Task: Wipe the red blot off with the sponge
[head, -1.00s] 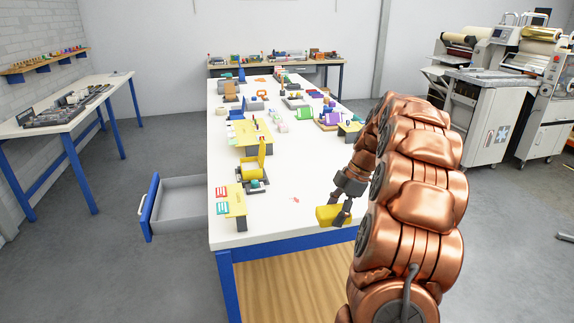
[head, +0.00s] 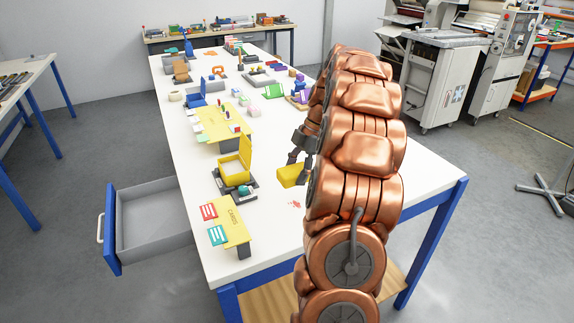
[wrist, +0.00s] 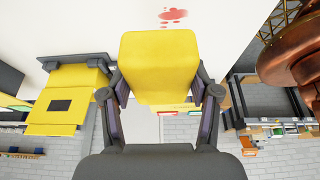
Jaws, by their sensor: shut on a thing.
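The red blot (head: 294,204) is a small smear on the white table (head: 285,228) near its front part. It also shows in the wrist view (wrist: 172,15), just beyond the sponge's far end. The sponge (wrist: 158,65) is a yellow block. My gripper (wrist: 160,92) is shut on it, one finger on each side. In the head view the sponge (head: 292,175) is just behind the blot, apart from it in the picture. Whether the sponge touches the table cannot be told. My copper arm hides part of the table to the right.
A yellow box with a raised lid (head: 234,167) and a yellow card stand (head: 236,226) with red and green cards are left of the blot. An open drawer (head: 150,220) juts out at the table's left. The front right tabletop is clear.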

